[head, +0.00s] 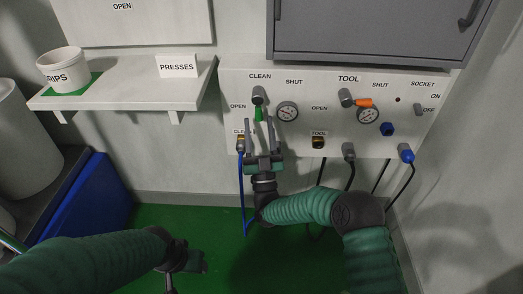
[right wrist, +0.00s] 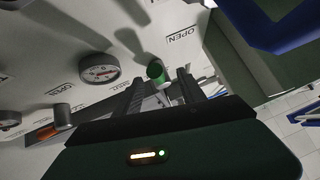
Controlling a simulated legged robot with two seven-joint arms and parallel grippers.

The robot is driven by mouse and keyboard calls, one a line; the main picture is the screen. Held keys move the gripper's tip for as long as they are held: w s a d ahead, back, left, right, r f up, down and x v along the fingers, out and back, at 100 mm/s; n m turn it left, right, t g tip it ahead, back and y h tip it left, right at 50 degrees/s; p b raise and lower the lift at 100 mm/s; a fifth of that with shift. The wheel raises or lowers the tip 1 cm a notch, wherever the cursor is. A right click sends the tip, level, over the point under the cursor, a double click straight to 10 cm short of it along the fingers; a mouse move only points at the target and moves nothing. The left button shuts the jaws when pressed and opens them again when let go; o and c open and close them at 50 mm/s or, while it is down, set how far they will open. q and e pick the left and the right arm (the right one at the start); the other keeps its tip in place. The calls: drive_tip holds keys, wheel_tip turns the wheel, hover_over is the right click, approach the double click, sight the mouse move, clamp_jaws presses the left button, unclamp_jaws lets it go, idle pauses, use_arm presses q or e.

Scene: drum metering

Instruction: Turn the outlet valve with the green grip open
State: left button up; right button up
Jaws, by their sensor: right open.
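The outlet valve with the green grip (head: 258,114) is on the white wall panel under the CLEAN label. Its grip hangs down from the grey hub (head: 258,95), with OPEN to its left and SHUT to its upper right. My right gripper (head: 260,122) is open just below it, fingers pointing up at the panel. In the right wrist view the green grip (right wrist: 155,70) shows near the fingertips, between the two fingers (right wrist: 160,82); contact cannot be made out. My left gripper (head: 187,262) is low in the head view, away from the panel; its fingers are unclear.
A round gauge (head: 287,112) is close right of the green grip. An orange-gripped valve (head: 363,102) is further right under TOOL. A blue hose (head: 241,180) hangs left of my right gripper. A grey cabinet (head: 370,35) is above the panel, a shelf (head: 130,85) left.

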use_arm(q)
drive_tip(key=shift+r+b, duration=0.15)
drive_tip(key=shift+b, duration=0.25)
use_arm(e)
drive_tip(key=v, duration=1.2)
drive_tip(key=shift+f, duration=0.1)
